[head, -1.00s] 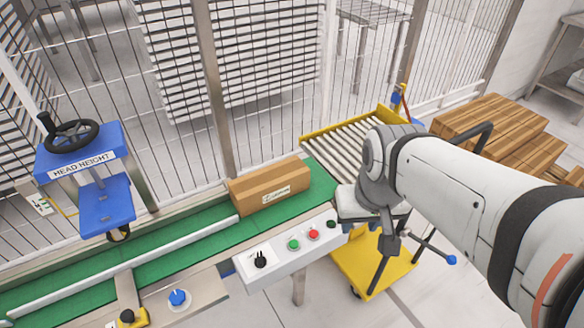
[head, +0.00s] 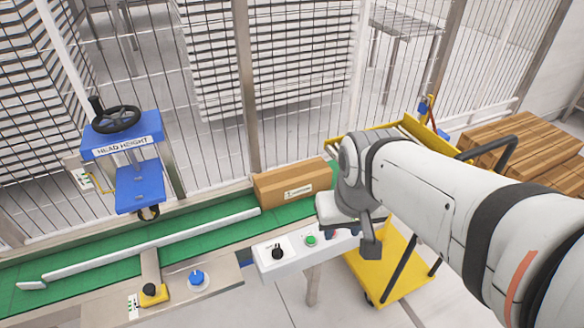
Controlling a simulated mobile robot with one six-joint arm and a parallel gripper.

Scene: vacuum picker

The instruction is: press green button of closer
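The closer's control panel (head: 271,269) is a light box on the front side of the green conveyor. Its green button (head: 310,240) shows on the panel, to the right of a black rotary knob (head: 277,253). My gripper (head: 370,247) is a grey end tool over the panel's right end, just right of the green button and apart from it in the picture.
A cardboard box (head: 292,182) lies on the green belt (head: 205,238) behind the panel. A blue head-height unit (head: 139,200) with a handwheel stands at left. A yellow cart (head: 392,262) is at right, with stacked brown boards (head: 520,145) beyond. A wire fence runs behind.

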